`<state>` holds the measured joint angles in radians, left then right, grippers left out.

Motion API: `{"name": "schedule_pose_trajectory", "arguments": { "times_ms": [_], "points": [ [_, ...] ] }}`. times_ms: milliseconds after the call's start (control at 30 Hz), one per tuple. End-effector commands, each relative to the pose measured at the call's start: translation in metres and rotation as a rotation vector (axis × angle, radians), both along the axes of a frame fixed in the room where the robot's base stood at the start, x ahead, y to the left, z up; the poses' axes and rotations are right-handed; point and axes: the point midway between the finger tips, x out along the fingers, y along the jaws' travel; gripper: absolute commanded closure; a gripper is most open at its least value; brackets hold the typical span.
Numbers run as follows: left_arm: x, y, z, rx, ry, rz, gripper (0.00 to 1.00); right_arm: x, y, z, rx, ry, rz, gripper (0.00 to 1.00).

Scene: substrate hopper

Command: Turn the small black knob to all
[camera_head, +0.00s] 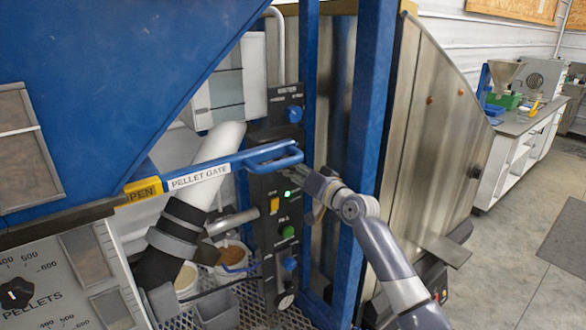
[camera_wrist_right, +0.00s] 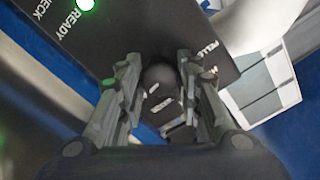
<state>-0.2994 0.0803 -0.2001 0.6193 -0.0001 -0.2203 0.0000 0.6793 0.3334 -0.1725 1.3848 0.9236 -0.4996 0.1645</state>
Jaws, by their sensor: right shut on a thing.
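The small black knob (camera_wrist_right: 158,78) sits on the black control panel, between the two fingers of my right gripper (camera_wrist_right: 160,88) in the right wrist view. The fingers are closed on its sides. White lettering beside it is only partly readable, and I cannot tell its pointer position. In the head view my right gripper (camera_head: 304,182) reaches the panel (camera_head: 264,226) from the right, past a blue post, and hides the knob. My left gripper is not in view.
A blue pellet gate lever (camera_head: 214,170) crosses in front of the panel. The blue post (camera_head: 366,110) stands close beside my right arm. A green light (camera_head: 288,194), yellow button (camera_head: 274,205) and blue knob (camera_head: 290,264) are near the gripper. Buckets stand below left.

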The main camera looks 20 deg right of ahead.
Motion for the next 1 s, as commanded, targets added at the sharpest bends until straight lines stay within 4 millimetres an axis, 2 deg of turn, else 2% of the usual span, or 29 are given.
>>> {"name": "schedule_pose_trajectory", "arguments": {
  "times_ms": [533, 567, 600, 633, 1000],
  "points": [
    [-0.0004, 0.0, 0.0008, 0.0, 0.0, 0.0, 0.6, 0.0, 0.0007, -0.0016, 0.024, 0.011, 0.002, 0.92],
    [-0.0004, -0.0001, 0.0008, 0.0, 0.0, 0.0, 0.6, 0.0, 0.0007, -0.0016, 0.023, 0.011, 0.002, 0.61],
    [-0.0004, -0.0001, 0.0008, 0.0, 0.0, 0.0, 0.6, -0.0001, 0.0008, -0.0016, 0.023, 0.011, 0.002, 0.52],
    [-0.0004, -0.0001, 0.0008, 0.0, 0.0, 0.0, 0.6, 0.0, 0.0007, -0.0015, 0.023, 0.011, 0.002, 0.47],
    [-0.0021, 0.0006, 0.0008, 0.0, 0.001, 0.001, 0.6, -0.0014, -0.0005, -0.0006, 0.02, 0.008, 0.001, 0.47]
  ]
}}
